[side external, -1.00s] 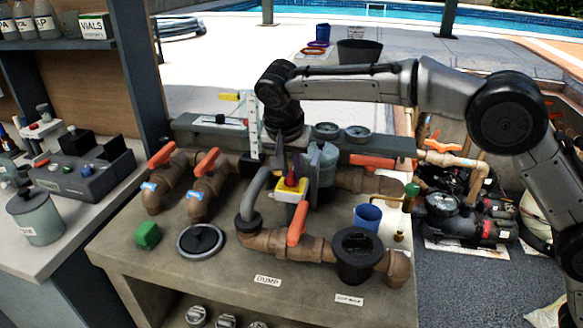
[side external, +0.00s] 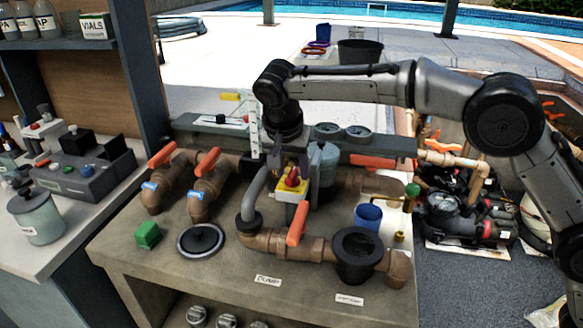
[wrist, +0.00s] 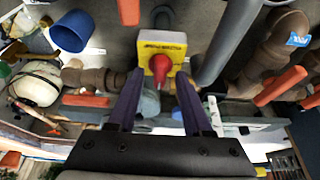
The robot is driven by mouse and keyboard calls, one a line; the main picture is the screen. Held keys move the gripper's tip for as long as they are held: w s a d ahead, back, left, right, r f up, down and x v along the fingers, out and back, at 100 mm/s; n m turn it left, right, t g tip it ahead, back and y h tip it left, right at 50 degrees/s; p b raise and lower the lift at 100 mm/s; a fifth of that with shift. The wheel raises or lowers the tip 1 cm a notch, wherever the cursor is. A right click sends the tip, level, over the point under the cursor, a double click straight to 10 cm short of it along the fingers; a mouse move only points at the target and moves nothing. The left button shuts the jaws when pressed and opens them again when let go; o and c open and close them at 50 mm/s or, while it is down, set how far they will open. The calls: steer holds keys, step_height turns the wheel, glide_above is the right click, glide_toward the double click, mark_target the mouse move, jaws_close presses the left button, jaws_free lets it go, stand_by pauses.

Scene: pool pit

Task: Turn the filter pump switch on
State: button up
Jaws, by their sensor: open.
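The pump switch is a yellow box (side external: 284,194) with a red rotary knob (side external: 292,177), standing among the brown pipes at the middle of the bench. In the wrist view the yellow plate (wrist: 160,42) is at top centre, with the red knob (wrist: 160,68) near its lower edge. My gripper (side external: 296,168) points down over the switch with its fingers apart. In the wrist view the fingers of my gripper (wrist: 158,78) lie to the left and right of the knob, with gaps visible. No contact with the knob is visible. The lettering on the plate is too small to read.
A grey curved pipe (side external: 254,190) rises close left of the switch. An orange valve handle (side external: 297,223) stands just in front. A blue cup (side external: 368,216) and a black round strainer (side external: 357,252) are to the right. Gauges (side external: 358,132) sit behind.

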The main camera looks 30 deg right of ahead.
steer(key=v, duration=1.4)
steer(key=shift+f, duration=0.1)
